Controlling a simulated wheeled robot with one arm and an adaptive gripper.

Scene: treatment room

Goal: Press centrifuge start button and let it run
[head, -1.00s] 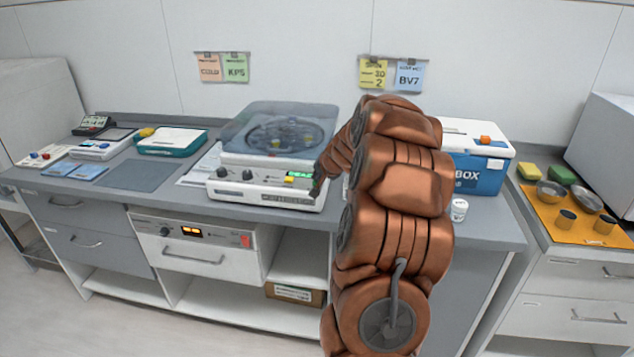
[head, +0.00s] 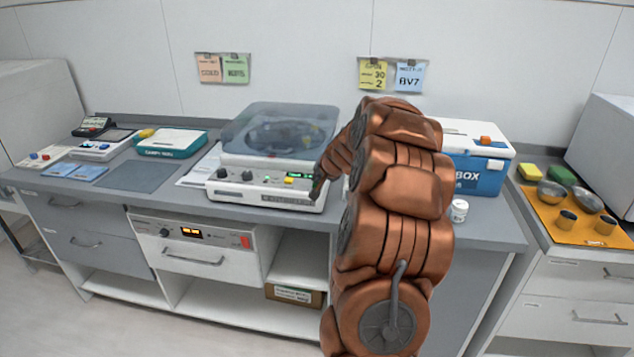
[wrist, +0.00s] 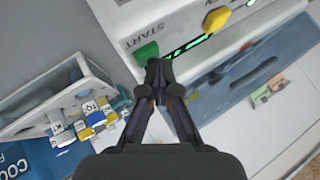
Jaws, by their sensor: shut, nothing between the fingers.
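The centrifuge (head: 222,193) stands on the bench with its clear lid (head: 262,118) closed. The rotor under the lid looks blurred, as if spinning. Its front panel has a dark display with green characters (head: 298,175) and a yellow button (head: 289,181), also in the wrist view (wrist: 216,19). The green START button (wrist: 146,52) shows in the wrist view. My gripper (wrist: 158,70) is shut and empty, its tips right by the lower edge of this button; I cannot tell whether they touch. In the head view my gripper (head: 317,190) is at the panel's right end.
A blue and white cool box (head: 480,178) stands right of my arm, with a small white jar (head: 459,211) in front. A tube rack (wrist: 88,78) is close to my gripper in the wrist view. A teal scale (head: 172,145) and a grey mat (head: 137,176) lie left.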

